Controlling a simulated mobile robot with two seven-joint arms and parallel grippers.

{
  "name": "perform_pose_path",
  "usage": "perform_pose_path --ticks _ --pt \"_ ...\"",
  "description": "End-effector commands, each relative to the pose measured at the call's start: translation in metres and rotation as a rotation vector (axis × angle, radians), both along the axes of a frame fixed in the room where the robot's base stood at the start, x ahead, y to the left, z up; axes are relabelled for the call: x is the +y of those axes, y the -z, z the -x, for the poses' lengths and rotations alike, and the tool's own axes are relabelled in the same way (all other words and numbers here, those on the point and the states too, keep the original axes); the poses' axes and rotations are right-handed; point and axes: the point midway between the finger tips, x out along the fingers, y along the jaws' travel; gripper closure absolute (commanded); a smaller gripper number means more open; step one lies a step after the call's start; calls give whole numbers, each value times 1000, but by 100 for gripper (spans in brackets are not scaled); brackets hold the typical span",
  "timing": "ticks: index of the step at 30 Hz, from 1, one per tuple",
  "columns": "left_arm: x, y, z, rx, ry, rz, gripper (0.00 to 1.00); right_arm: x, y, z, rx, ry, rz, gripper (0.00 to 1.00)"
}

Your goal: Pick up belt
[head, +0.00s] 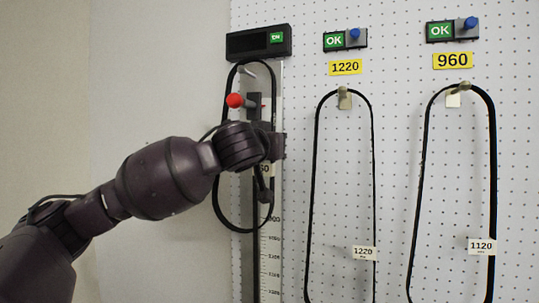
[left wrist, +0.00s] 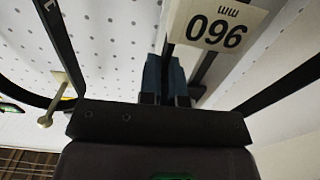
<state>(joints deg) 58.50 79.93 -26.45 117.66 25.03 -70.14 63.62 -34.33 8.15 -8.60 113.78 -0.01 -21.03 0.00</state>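A black belt (head: 219,190) hangs as a long loop on a peg (head: 247,70) at the left of the pegboard, in front of a measuring scale. Its white 960 mm tag (left wrist: 225,24) shows upside down in the left wrist view and is partly covered in the head view. My left gripper (head: 279,146) is at the belt's right strand. In the left wrist view its blue-grey fingers (left wrist: 165,78) are close together, with the strand running in between them just beside the tag. My right gripper is not in view.
A belt tagged 1220 (head: 309,190) hangs under the 1220 label (head: 345,67), close to my gripper's right. A belt tagged 1120 (head: 492,180) hangs under the 960 label (head: 453,61). A red knob (head: 234,101) sits just above my wrist, below a black display box (head: 258,42).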

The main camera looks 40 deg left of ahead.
Motion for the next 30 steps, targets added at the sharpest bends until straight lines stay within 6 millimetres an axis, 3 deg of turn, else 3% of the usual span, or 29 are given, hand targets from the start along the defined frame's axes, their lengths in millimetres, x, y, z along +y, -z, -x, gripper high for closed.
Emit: perform_pose_path --ticks 11,20,30 --pt "-1 -55 3 -2 2 1 100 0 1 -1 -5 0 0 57" --pt "-13 -52 53 -2 1 -3 100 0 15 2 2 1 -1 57" --pt "-32 -52 134 -3 1 -3 100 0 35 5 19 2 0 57"
